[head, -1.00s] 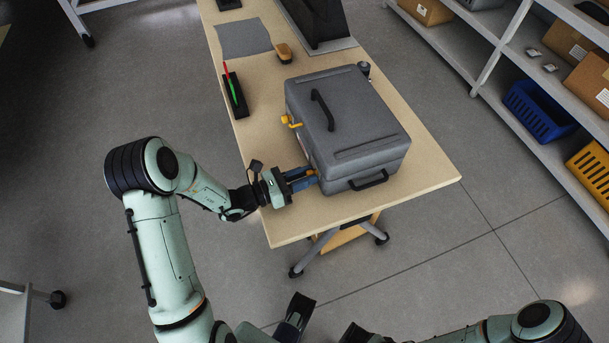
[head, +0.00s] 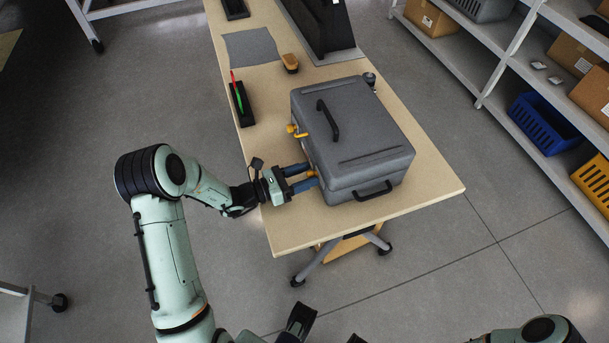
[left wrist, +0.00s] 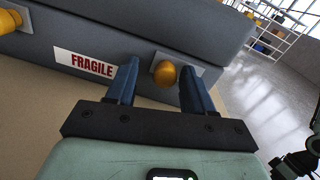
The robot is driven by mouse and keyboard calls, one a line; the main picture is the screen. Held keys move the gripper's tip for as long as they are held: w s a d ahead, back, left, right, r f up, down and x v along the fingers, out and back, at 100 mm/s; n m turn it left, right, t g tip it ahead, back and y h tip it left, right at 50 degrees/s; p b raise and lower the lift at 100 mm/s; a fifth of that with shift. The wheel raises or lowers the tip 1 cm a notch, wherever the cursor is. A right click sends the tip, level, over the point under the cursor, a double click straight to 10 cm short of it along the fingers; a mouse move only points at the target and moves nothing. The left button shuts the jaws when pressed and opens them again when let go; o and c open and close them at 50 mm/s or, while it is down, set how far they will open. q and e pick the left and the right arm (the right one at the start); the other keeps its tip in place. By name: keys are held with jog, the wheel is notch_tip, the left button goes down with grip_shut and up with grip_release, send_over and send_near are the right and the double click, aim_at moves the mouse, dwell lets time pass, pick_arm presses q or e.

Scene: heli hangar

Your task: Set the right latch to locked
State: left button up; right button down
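A closed grey case (head: 358,150) with a black top handle lies on the table. Its front face carries two yellow-orange latches and a FRAGILE label (left wrist: 90,65). The left latch (head: 296,131) also shows at the upper left of the left wrist view (left wrist: 10,21). The right latch (left wrist: 165,73) is a rounded knob on a light plate. My left gripper (head: 304,176) is open, its blue fingers on either side of this knob with visible gaps. The latch's setting cannot be read from this angle.
The wooden table (head: 425,190) has bare surface right of the case. A black pen holder (head: 242,104), a brush (head: 290,63) and a grey mat (head: 249,46) lie beyond it. Shelves with a blue basket (head: 540,120) stand at the right.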

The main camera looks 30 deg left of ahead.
pick_arm(q)
jog(key=v, duration=1.3)
jog(key=shift+s+a, duration=0.15)
jog(key=shift+s, duration=0.05)
